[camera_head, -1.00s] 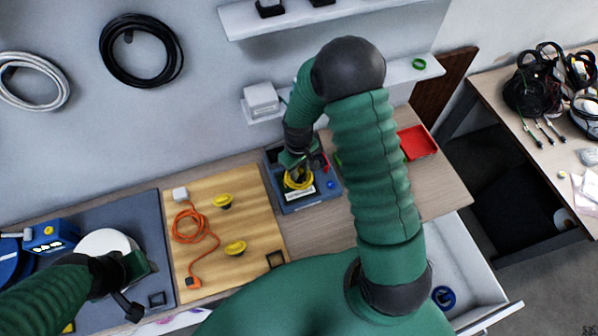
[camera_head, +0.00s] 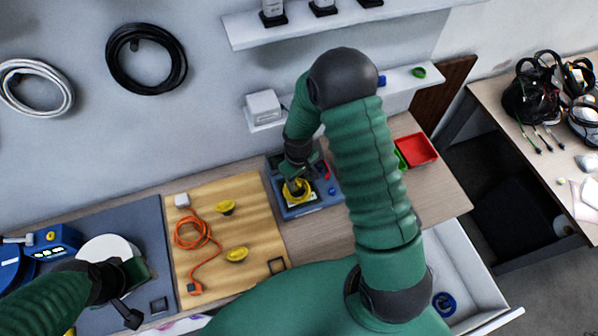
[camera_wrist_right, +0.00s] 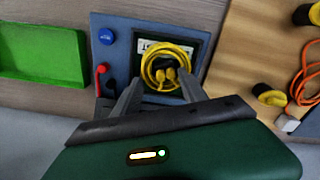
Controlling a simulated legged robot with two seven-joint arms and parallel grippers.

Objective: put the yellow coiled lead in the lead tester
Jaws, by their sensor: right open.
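The yellow coiled lead (camera_head: 297,191) lies in the dark square recess of the blue lead tester (camera_head: 303,210). In the right wrist view the coil (camera_wrist_right: 167,66) sits within the recess of the tester (camera_wrist_right: 117,22), with its plugs at the middle. My right gripper (camera_head: 296,184) is over the tester; in the wrist view its two fingers (camera_wrist_right: 160,97) are spread apart near the coil's lower edge. I cannot tell whether they touch it. My left gripper (camera_head: 125,284) is at the lower left beside a white round thing, its fingers unclear.
A wooden board (camera_head: 208,255) with an orange cord (camera_head: 195,234) and yellow pieces lies left of the tester. A red tray (camera_head: 417,149) and a green tray (camera_wrist_right: 40,45) are on its other side. A shelf and white box (camera_head: 264,105) are behind. An open drawer (camera_head: 455,262) is at the front right.

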